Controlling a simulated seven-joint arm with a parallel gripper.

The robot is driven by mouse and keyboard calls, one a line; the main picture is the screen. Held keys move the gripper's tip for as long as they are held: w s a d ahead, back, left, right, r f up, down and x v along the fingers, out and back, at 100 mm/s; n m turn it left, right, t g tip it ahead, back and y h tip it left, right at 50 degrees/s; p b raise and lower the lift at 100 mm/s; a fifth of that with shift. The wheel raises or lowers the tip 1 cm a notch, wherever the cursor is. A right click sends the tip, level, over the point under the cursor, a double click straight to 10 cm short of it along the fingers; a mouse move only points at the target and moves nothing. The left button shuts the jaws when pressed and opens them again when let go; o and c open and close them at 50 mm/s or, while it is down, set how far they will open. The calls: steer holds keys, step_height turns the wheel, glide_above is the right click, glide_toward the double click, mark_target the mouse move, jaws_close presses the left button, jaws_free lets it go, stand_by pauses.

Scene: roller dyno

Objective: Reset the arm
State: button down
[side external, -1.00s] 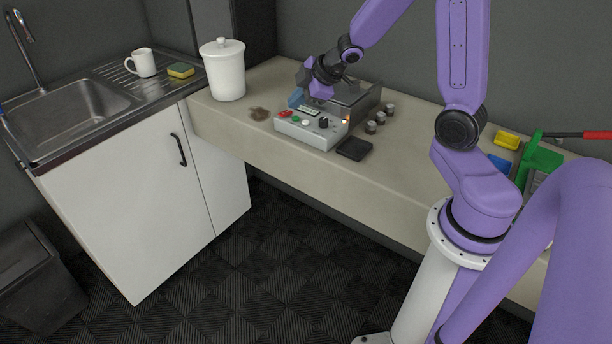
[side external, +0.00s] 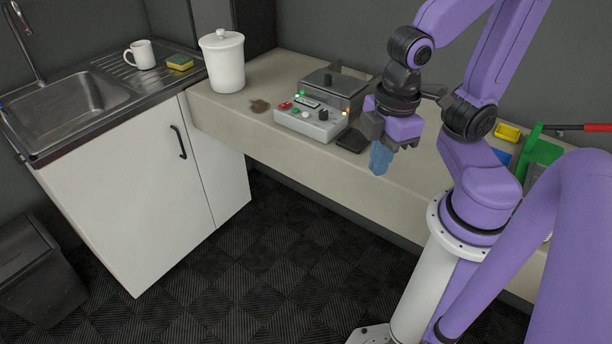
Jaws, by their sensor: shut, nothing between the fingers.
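My gripper (side external: 380,160), with blue fingertips, is in the air in front of the counter's front edge, folded back close to my arm. Its fingers are shut and hold nothing. The roller dyno (side external: 310,122) stands on the counter to the left, apart from the gripper. Its grey control panel has red, green and white buttons, a black knob, and green and orange lights that are lit. A dark metal housing (side external: 333,92) sits behind the panel. The small metal cylinders beside the machine are hidden behind my gripper.
A black pad (side external: 351,140) lies beside the dyno, close to the gripper.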

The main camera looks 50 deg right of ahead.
steer(key=shift+s+d+r, duration=0.1)
steer(key=shift+s, duration=0.75)
